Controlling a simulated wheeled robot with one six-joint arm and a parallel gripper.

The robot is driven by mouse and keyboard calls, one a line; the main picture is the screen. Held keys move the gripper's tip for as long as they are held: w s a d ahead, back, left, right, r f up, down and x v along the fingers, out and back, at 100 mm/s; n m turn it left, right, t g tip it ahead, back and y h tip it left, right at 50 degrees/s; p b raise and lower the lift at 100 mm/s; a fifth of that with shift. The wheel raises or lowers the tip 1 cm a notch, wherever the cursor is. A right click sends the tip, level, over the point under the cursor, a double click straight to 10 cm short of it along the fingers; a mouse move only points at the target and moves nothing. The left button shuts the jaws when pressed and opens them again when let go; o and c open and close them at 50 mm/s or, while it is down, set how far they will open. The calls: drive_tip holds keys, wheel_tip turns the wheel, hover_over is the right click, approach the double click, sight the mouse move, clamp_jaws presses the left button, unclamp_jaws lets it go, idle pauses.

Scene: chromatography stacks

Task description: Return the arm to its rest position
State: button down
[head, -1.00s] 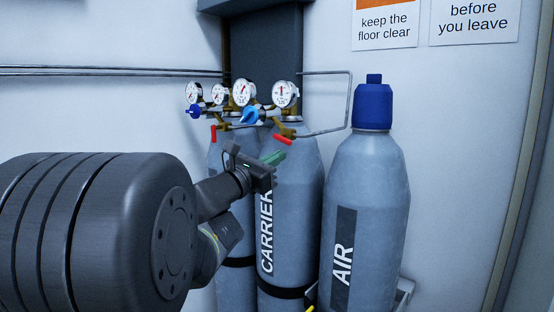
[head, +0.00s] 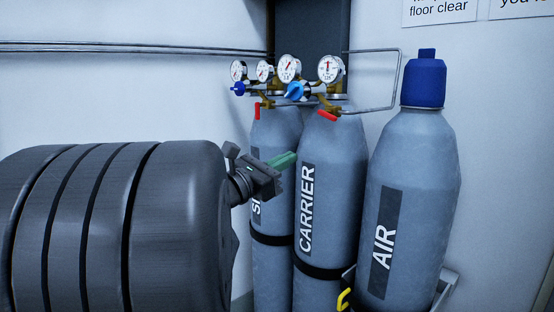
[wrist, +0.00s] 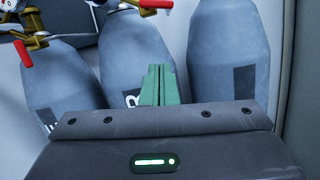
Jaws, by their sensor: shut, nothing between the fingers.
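My gripper (head: 283,160) shows in the head view as green fingers at the end of my dark arm, left of the CARRIER cylinder and in front of the cylinder behind it. In the wrist view the green fingers (wrist: 159,85) are together, with nothing between them. The grey CARRIER cylinder (head: 335,190) stands upright in the middle. The AIR cylinder (head: 425,165), with a blue cap, stands to its right. A third cylinder (head: 275,205) is partly hidden by my gripper, and its label is mostly covered. I cannot tell how far the fingertips are from the cylinders.
Pressure gauges (head: 289,68), blue knobs and red-handled valves (head: 327,114) sit above the two left cylinders. A thin pipe (head: 401,80) bends down beside them. A yellow hook (head: 344,299) shows low down. Open wall lies at upper left.

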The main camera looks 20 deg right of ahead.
drive_tip(key=shift+d, duration=0.15)
drive_tip(key=x, duration=0.7)
drive_tip(key=w+r+m+g+y+p, duration=0.2)
drive_tip(key=w+r+m+g+p, duration=0.4)
drive_tip(key=m+p, duration=0.9)
drive_tip(key=a+m+b, duration=0.1)
drive_tip(key=w+a+m+t+b, duration=0.1)
drive_tip(key=a+b, duration=0.1)
drive_tip(key=a+f+m+b, duration=0.1)
drive_tip(key=a+b, duration=0.1)
drive_tip(key=shift+w+m, duration=0.2)
drive_tip(key=shift+m, duration=0.2)
drive_tip(key=shift+d, duration=0.15)
